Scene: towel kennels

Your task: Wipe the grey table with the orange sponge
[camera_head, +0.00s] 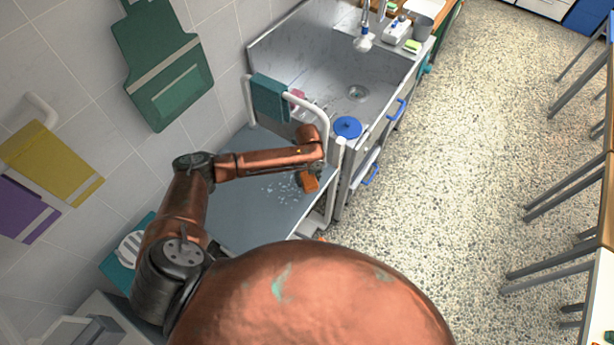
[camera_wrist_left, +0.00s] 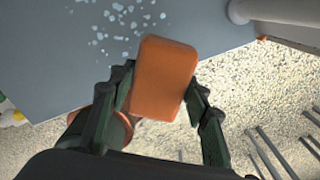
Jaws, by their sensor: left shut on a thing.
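The grey table (camera_head: 245,212) stands against the tiled wall in the head view, with pale specks (camera_head: 282,187) scattered on its top. My left gripper (camera_head: 311,172) is at the table's right edge, shut on the orange sponge (camera_head: 309,182). In the left wrist view the sponge (camera_wrist_left: 163,78) sits between the two dark fingers (camera_wrist_left: 158,92), tilted a little. The table top (camera_wrist_left: 50,60) and white specks (camera_wrist_left: 125,20) show beyond it. I cannot tell whether the sponge touches the table. My right gripper is not in view.
A white rail (camera_head: 312,108) with a teal towel (camera_head: 270,97) rises at the table's far end. Beyond it are a steel sink (camera_head: 340,75) and a blue lid (camera_head: 347,127). Speckled floor (camera_head: 430,200) lies open to the right. Aprons hang on the left wall.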

